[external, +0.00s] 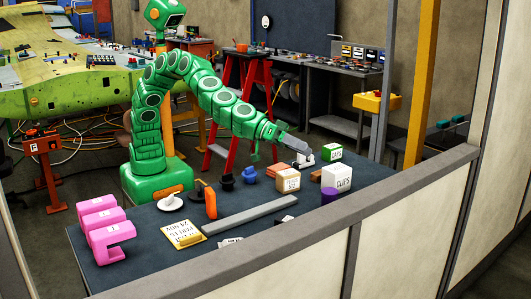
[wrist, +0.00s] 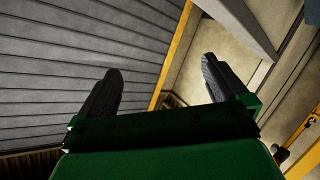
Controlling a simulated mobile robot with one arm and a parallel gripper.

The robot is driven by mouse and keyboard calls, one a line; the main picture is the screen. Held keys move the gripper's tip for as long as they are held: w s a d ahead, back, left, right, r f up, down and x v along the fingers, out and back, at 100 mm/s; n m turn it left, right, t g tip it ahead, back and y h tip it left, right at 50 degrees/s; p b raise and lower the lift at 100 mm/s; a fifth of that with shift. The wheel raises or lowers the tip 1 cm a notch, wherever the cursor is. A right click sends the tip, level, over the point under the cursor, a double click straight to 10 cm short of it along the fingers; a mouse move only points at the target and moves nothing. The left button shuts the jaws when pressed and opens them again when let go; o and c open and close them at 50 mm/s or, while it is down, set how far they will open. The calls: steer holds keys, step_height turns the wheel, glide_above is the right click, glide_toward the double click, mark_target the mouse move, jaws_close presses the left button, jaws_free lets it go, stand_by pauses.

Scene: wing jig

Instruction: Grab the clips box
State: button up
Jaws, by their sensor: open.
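The clips box (external: 337,177) is a white block with dark CLIPS lettering. It stands on the right part of the dark table, in the external view. A purple cylinder (external: 329,196) stands close in front of it. My gripper (external: 300,146) is above the table, to the left of the clips box and farther back, apart from it. In the wrist view my gripper (wrist: 160,66) has its two dark fingers spread wide with nothing between them. The wrist view shows walls and a yellow post, not the clips box.
A green-and-white box (external: 332,152) stands behind the clips box, and a tan lettered box (external: 288,180) stands to its left. A long grey bar (external: 250,215) lies mid-table. Pink blocks (external: 108,230) stand at the left end. A raised grey rail (external: 400,190) borders the front.

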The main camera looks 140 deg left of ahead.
steer(key=s+a+f+n+g+y, duration=0.25)
steer(key=a+f, duration=0.35)
steer(key=a, duration=0.4)
steer(key=n+g+y, duration=0.3)
steer(key=g+y, duration=0.1)
steer(key=g, duration=0.6)
glide_toward(336, 168)
steer(key=x, duration=0.3)
steer(key=shift+w+f, duration=0.15)
steer(key=shift+w, duration=0.05)
steer(key=shift+s+x, duration=0.2)
steer(key=shift+x, duration=3.65)
steer(key=c, duration=0.9)
